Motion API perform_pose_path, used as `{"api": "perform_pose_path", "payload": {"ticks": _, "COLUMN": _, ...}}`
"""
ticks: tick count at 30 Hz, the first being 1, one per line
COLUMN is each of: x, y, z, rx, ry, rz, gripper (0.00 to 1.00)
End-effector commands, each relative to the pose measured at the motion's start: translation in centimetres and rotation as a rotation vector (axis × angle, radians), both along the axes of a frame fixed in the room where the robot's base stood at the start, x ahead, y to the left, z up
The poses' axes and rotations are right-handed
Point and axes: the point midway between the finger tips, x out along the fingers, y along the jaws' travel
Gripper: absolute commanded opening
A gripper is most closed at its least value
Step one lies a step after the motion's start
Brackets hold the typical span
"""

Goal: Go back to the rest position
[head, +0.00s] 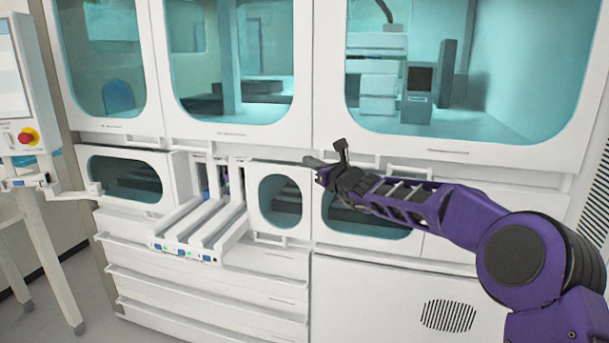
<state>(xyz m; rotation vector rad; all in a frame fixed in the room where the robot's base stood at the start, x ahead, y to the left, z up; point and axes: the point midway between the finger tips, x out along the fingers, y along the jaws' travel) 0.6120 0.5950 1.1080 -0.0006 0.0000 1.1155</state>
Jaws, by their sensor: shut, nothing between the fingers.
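My purple arm reaches in from the right edge of the head view. My gripper (328,168) is at its left end, dark, shut and empty. It is held in front of the white machine, a little right of the tube track (200,232). The track is a set of white parallel rails that slopes out toward the front, with small blue and green marks on its front end. The gripper looks apart from the track. The slot behind the rails is partly in shadow, and I cannot tell what lies inside it.
The large white machine (290,148) has teal windows above and smaller windows below. White drawers (205,300) stand under the track. At the left are a control panel with a red emergency button (27,137) and a white stool or table (35,235). The floor at lower left is partly free.

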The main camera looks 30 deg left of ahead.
Motion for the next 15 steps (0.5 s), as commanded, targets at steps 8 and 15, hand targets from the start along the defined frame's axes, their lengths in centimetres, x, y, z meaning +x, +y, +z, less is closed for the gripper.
{"api": "perform_pose_path", "payload": {"ticks": 8, "x": -3.4, "y": -1.2, "z": 0.0, "rx": -0.003, "ry": -0.002, "rz": -0.002, "gripper": 0.00}}
{"api": "perform_pose_path", "payload": {"ticks": 15, "x": -5.4, "y": -1.8, "z": 0.0, "rx": -0.002, "ry": -0.001, "rz": -0.002, "gripper": 0.00}}
